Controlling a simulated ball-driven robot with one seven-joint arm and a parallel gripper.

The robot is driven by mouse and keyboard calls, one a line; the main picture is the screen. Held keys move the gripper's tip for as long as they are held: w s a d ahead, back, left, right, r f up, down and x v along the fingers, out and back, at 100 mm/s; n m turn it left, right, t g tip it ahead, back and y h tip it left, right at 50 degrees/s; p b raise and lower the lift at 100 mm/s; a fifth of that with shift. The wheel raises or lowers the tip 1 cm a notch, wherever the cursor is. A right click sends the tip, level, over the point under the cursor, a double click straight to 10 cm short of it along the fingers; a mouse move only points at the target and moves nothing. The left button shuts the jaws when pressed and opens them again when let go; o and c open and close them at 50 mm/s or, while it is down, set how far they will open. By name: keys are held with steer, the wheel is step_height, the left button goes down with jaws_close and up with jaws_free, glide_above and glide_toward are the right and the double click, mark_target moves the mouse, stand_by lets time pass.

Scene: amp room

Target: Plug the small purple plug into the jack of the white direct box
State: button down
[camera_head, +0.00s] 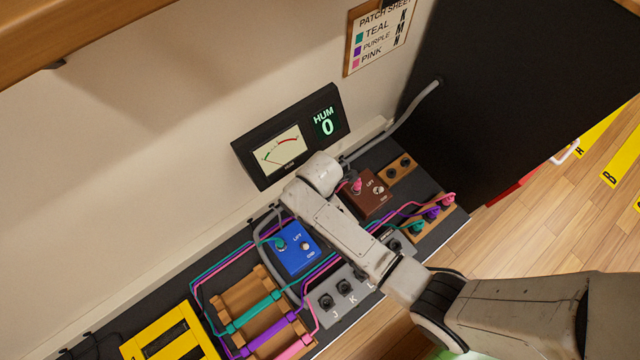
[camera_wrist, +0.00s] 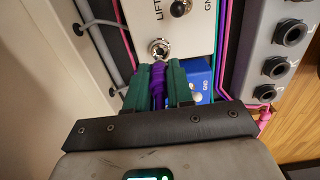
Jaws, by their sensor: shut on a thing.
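The white direct box (camera_wrist: 178,25) is at the top of the wrist view, with LIFT and GND lettering. Its round metal jack (camera_wrist: 159,48) faces my gripper and its opening shows. My gripper (camera_wrist: 156,84) has green fingers, shut on the small purple plug (camera_wrist: 158,80). The plug is just below the jack in the picture and roughly lined up with it. I cannot tell the exact gap between them. In the head view my arm hides the white box, the held plug and my fingers.
A blue box (camera_head: 298,262) with a teal plug and a brown box (camera_head: 376,204) with a pink plug stand nearby. The grey jack strip (camera_head: 325,312), cable rack (camera_head: 235,292) and yellow frame (camera_head: 150,345) are in front. The meter (camera_head: 280,150) reads HUM 0.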

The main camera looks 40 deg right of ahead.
steer(key=shift+f+b, duration=1.25)
steer(key=shift+b, duration=0.05)
steer(key=shift+f, duration=0.55)
steer(key=c, duration=0.9)
jaws_free()
step_height(320, 180, up, 11)
steer(key=p, duration=0.5)
steer(key=shift+f, duration=0.1)
steer(key=shift+d, duration=0.1)
